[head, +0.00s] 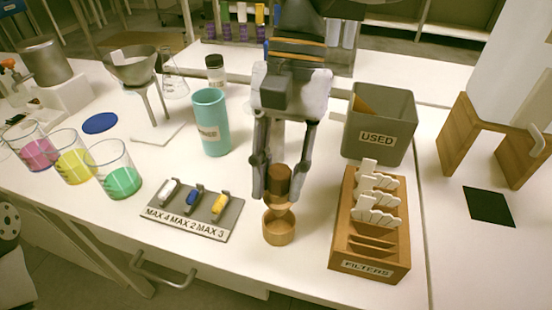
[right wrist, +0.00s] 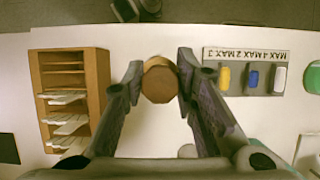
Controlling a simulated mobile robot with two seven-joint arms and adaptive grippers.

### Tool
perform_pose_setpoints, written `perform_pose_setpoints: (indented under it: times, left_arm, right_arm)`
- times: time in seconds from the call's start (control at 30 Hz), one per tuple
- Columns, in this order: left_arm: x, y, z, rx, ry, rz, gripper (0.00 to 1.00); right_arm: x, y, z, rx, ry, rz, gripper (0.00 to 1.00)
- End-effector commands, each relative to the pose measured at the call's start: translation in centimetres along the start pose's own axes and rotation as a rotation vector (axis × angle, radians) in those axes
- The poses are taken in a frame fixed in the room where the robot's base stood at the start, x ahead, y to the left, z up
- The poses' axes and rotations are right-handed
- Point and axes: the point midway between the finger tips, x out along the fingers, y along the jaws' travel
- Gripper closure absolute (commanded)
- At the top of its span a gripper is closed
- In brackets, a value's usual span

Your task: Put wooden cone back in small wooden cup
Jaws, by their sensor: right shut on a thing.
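My right gripper (head: 278,190) comes down in the middle of the head view, its fingers on both sides of the brown wooden cone (head: 279,180). The cone is held upright, dark part up, just above the small wooden cup (head: 278,235). The cup stands near the table's front edge; I cannot tell whether the cone's lower end touches it. In the right wrist view, the fingertips (right wrist: 159,76) close on the cone, whose round brown end (right wrist: 160,84) faces the camera; the cup cannot be made out separately behind it. My left gripper is not in view.
A wooden filter rack (head: 343,258) stands close on the right, with a grey USED bin (head: 380,145) behind it. A grey tray (head: 165,221) with coloured pieces lies left, a teal cylinder (head: 211,122) behind it. Beakers with coloured liquid (head: 118,178) stand farther left.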

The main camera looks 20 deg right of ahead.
Motion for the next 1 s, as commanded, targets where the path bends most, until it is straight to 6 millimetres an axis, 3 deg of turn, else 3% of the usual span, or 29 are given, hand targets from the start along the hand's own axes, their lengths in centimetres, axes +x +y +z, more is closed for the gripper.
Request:
perform_pose_setpoints:
  times: [0.03,0.27,0.6,0.87,0.9,1.0]
  left_arm:
    - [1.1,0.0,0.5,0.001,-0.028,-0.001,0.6]
    - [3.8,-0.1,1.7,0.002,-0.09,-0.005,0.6]
    - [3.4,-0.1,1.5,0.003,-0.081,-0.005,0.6]
    - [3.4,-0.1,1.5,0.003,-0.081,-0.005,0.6]
    - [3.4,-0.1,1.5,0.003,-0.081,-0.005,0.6]
    - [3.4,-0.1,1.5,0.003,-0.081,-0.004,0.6]
  right_arm:
    - [1.2,0.0,-0.5,0.001,-0.011,0.005,1.0]
    - [3.1,0.0,-1.3,0.0,-0.008,0.005,1.0]
    - [4.8,0.1,-2.0,-0.001,0.003,-0.001,1.0]
    - [4.9,0.1,-2.0,-0.002,0.002,-0.001,1.0]
    - [4.9,0.1,-2.0,-0.002,0.002,-0.001,0.69]
    - [4.9,0.1,-2.0,-0.002,0.002,-0.001,0.5]
